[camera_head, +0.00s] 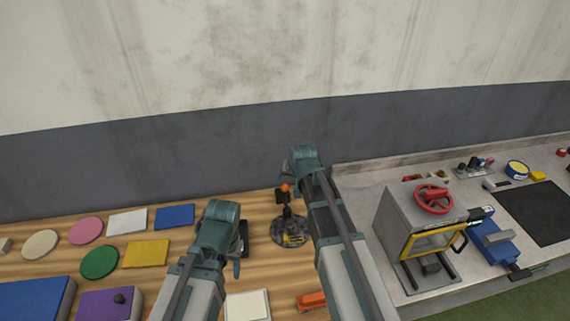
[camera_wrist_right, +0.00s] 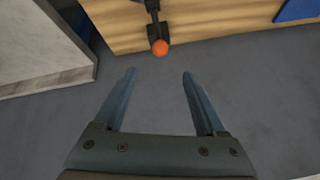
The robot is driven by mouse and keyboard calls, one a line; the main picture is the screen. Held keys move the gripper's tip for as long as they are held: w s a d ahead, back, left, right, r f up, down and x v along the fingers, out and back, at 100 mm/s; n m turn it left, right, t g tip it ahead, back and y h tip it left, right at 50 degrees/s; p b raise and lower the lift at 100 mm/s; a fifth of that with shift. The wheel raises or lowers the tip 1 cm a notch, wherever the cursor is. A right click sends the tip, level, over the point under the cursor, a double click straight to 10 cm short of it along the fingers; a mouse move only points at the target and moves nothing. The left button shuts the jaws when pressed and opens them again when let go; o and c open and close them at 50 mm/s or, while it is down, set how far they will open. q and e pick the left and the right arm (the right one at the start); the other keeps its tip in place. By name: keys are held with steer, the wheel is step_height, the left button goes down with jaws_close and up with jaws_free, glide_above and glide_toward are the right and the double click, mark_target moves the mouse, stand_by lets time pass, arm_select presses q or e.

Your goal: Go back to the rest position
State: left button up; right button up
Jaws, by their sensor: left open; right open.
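My left gripper (camera_head: 238,250) is over the wooden table in the head view, its fingers mostly hidden behind its wrist. My right gripper (camera_head: 288,168) is raised near the table's back edge, in front of the dark wall band. In the right wrist view the right gripper (camera_wrist_right: 158,76) is open, with nothing between its fingers. A dark round device (camera_head: 291,240) with a yellow part stands on the table between the two arms. Its orange ball (camera_head: 285,188) sits just below the right gripper in the head view and also shows beyond the fingertips in the right wrist view (camera_wrist_right: 160,47).
The wooden table (camera_head: 190,260) holds coloured discs and plates on the left, a purple box (camera_head: 108,304), a white square (camera_head: 247,305) and an orange object (camera_head: 311,300). A grey counter (camera_head: 360,180) on the right carries a box with a red wheel (camera_head: 433,199) and a blue vise (camera_head: 490,240).

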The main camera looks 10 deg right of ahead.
steer(key=s+a+f+n+g+b, duration=0.2)
steer(key=s+a+f, duration=0.1)
steer(key=s, duration=0.6)
steer(key=s+a+f+n+g+h+b, duration=0.1)
steer(key=s+a+f+n+g+b, duration=0.1)
steer(key=s, duration=0.7)
steer(key=s+a+f+n+g+b, duration=0.2)
steer(key=s+a+f, duration=0.4)
steer(key=s, duration=0.3)
steer(key=shift+s+a+n+g+h+b, duration=0.2)
steer(key=shift+s+n+g+h+b, duration=0.15)
steer(key=shift+b, duration=0.45)
